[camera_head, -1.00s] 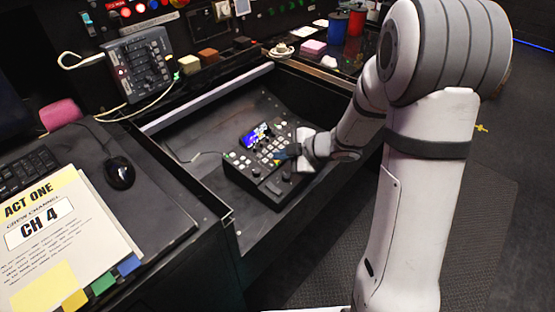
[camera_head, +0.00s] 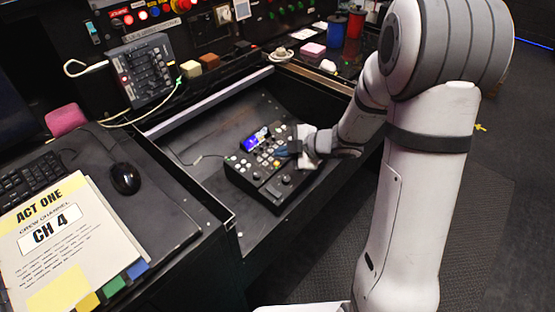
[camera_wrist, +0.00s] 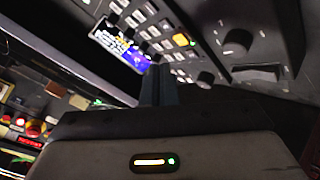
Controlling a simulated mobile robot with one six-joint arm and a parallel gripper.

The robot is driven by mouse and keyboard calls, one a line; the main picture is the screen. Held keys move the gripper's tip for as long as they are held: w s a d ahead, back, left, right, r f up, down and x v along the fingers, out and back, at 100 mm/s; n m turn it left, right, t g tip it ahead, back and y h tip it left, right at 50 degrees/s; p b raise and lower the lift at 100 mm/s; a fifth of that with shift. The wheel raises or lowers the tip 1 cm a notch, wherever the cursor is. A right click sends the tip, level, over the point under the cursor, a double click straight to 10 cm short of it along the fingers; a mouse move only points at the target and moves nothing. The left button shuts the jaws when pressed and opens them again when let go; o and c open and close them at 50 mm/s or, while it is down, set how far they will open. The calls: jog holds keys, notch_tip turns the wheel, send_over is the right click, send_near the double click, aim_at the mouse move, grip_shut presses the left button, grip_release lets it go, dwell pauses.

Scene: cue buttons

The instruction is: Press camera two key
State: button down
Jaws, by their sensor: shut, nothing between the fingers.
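The black control panel (camera_head: 262,180) sits in the recessed tray at the middle of the head view. It has a small lit screen (camera_head: 256,140), rows of small pale keys and a few knobs. My gripper (camera_head: 284,152) is shut and empty, with its tips over the key area right of the screen. In the wrist view the closed fingers (camera_wrist: 159,84) point at the key rows, beside the screen (camera_wrist: 120,45). One key (camera_wrist: 181,40) glows yellow-orange. Key labels are too small to read, so I cannot tell which is camera two. I cannot tell whether the fingertips touch a key.
A crew channel sheet (camera_head: 60,240), a mouse (camera_head: 125,179) and a keyboard (camera_head: 30,175) lie on the left desk. A grey switch box (camera_head: 149,70) stands behind the tray. The tray's raised edge (camera_head: 222,205) borders the panel's left side.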

aim_at(284, 171)
jog(key=r+p, duration=0.2)
jog(key=r, duration=0.1)
jog(key=shift+s+d+r+p, duration=0.2)
jog(key=shift+p, duration=0.15)
dwell(0.5)
jog(key=w+d+r+m+t+h+p, duration=0.2)
jog(key=d+r+m+t+h, duration=0.1)
jog(key=d+r+m+h, duration=0.3)
jog(key=s+d+r+m+h+p, duration=0.1)
jog(key=s+d+r+m+h, duration=0.3)
jog(key=s+d+r+m, duration=0.25)
jog(key=s+a+r+m+g+p, duration=0.1)
jog(key=s+r+m+g, duration=0.1)
jog(key=s, duration=0.7)
jog(key=s+a+r+m+g+y, duration=0.1)
jog(key=s+m+g, duration=0.3)
jog(key=s, duration=0.5)
jog(key=shift+s+a+r+m+p, duration=0.15)
jog(key=shift+a+r+m+p, duration=0.2)
jog(key=shift+m, duration=0.6)
